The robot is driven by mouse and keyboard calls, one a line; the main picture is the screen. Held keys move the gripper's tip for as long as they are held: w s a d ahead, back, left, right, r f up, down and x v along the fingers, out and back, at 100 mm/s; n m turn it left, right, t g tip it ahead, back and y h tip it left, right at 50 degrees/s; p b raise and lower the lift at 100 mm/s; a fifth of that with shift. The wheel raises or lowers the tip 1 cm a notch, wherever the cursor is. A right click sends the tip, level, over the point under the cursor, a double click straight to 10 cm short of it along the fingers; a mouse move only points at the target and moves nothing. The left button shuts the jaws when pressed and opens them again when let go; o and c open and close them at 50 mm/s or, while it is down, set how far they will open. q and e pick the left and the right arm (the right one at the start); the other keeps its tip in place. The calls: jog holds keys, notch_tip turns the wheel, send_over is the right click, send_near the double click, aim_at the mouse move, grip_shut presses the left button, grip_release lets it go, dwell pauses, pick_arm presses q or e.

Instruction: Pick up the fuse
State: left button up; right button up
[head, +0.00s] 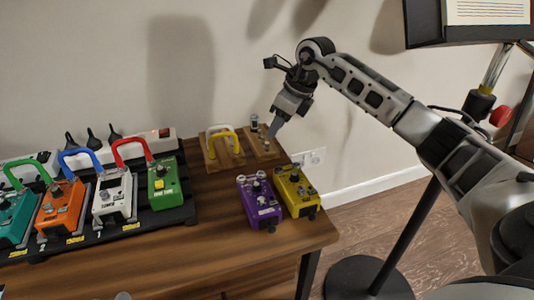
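A small wooden board (232,160) lies at the back right of the wooden table, below the wall. A small upright cylinder with a light band (254,123) stands at its back edge; it may be the fuse, but it is too small to be sure. Small light parts (266,147) lie on the board's right section. My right gripper (272,134) reaches down from the upper right, its fingertips just above that section, close to the small parts. Its fingers overlap from this side, so its opening and anything between them are hidden. My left gripper is not in view.
A yellow handle (224,142) and a white one arch over the board's left section. Purple (259,201) and yellow (296,190) pedals stand in front. A black pedalboard (120,228) with several pedals and coloured cables fills the left. A music stand (470,25) stands right.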

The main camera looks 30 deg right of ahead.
aim_at(268, 143)
jog(key=b+x, duration=0.2)
jog(key=x, duration=0.3)
jog(key=shift+a+f, duration=0.25)
jog(key=shift+f, duration=0.2)
grip_shut()
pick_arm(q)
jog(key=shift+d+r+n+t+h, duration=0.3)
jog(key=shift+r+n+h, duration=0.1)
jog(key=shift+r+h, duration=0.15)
